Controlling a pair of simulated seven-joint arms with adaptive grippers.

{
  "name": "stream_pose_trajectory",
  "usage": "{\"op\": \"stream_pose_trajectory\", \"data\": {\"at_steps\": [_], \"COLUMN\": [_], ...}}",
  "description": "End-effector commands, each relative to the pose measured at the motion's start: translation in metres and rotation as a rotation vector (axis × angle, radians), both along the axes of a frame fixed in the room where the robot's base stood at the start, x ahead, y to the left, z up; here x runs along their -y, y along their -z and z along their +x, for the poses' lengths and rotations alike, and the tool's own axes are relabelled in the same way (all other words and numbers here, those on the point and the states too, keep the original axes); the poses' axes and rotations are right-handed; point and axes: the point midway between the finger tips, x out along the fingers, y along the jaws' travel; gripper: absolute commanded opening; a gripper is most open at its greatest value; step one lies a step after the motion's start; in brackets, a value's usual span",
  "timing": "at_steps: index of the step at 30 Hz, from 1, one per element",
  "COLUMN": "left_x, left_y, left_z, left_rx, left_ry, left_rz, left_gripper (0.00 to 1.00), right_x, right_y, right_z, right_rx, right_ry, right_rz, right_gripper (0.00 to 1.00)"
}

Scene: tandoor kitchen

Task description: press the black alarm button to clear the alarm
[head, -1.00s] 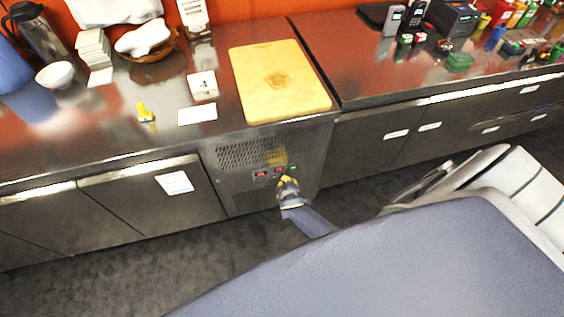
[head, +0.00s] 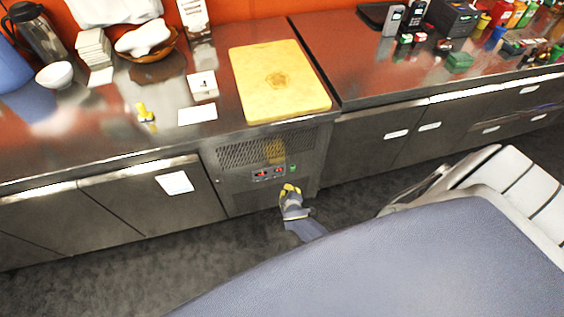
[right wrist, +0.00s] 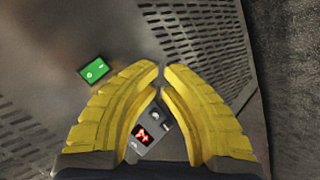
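The control panel (head: 270,173) with red displays is on the front of the steel counter unit, below the vent grille. In the right wrist view, the panel (right wrist: 137,146) shows partly between my fingers, with a lit red display (right wrist: 143,134). A small round part lies beside that display; I cannot tell whether it is the black alarm button. My right gripper (head: 289,188) is just below the panel in the head view. In the wrist view its yellow fingers (right wrist: 162,70) come together at the tips, with nothing held. My left gripper is out of view.
A green switch (head: 293,168) sits right of the panel; it shows in the wrist view (right wrist: 95,70). The vent grille (head: 240,153) is above. A yellow cutting board (head: 280,80) lies on the counter overhead. Grey floor (head: 200,262) in front of the cabinets is clear.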

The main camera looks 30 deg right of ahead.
Motion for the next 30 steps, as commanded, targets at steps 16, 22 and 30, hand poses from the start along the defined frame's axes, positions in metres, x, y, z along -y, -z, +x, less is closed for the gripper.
{"op": "stream_pose_trajectory", "data": {"at_steps": [16,22,30], "left_x": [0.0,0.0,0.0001], "left_y": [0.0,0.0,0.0], "left_z": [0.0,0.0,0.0], "left_rx": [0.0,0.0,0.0], "left_ry": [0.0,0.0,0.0], "left_rz": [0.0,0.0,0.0], "left_gripper": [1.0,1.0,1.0], "right_x": [-0.0029,-0.0029,-0.003], "right_y": [-0.0005,-0.0005,-0.0005], "right_z": [-0.0119,-0.0118,-0.0117], "right_rx": [0.001,0.001,0.0], "right_ry": [0.0,0.0,-0.001], "right_rz": [-0.001,-0.001,-0.002], "right_gripper": [0.0,0.0,0.0]}}
